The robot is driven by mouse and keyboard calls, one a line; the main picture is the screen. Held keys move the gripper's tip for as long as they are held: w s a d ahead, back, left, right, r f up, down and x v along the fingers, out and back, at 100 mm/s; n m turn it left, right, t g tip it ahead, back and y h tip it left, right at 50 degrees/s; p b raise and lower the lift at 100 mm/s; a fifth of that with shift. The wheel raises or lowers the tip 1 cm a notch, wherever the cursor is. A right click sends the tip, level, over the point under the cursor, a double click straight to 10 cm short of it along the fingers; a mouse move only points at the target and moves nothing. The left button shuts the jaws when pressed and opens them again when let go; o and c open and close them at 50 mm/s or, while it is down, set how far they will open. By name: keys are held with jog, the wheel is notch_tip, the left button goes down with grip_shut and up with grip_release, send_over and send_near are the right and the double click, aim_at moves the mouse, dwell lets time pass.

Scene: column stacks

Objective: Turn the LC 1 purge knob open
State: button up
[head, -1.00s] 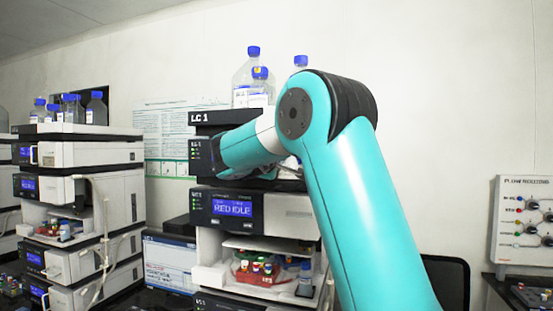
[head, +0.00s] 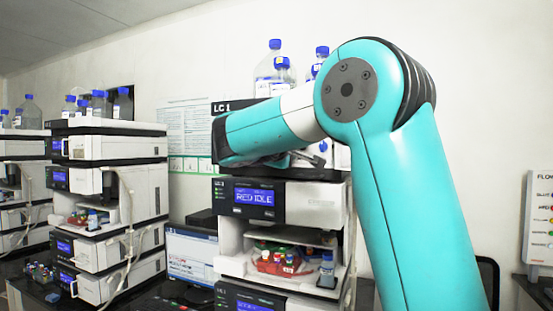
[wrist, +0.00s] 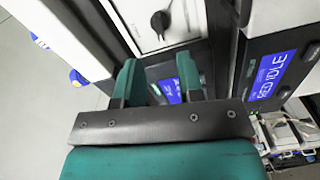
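The LC 1 stack (head: 222,106) stands in the middle of the head view, with a blue "IDLE" display (head: 253,198) on one module. My teal arm crosses in front of its upper module and hides most of that front. In the wrist view a black knob (wrist: 160,22) sits on a white panel, beyond the fingertips. My gripper (wrist: 157,76) has its two teal fingers apart, with nothing between them but a dark, glossy surface showing a blue reflection. The fingers do not touch the knob. My gripper's fingers are hidden or unclear in the head view.
Blue-capped bottles (head: 273,65) stand on top of the LC 1 stack. An open bay (head: 230,262) below the display holds small vials. Another instrument stack (head: 105,150) stands to the left. A wall panel (head: 540,215) is at the far right.

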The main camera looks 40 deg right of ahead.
jog(key=b+v, duration=0.7)
jog(key=v, duration=0.3)
jog(key=shift+b, duration=0.4)
jog(key=shift+a, duration=0.15)
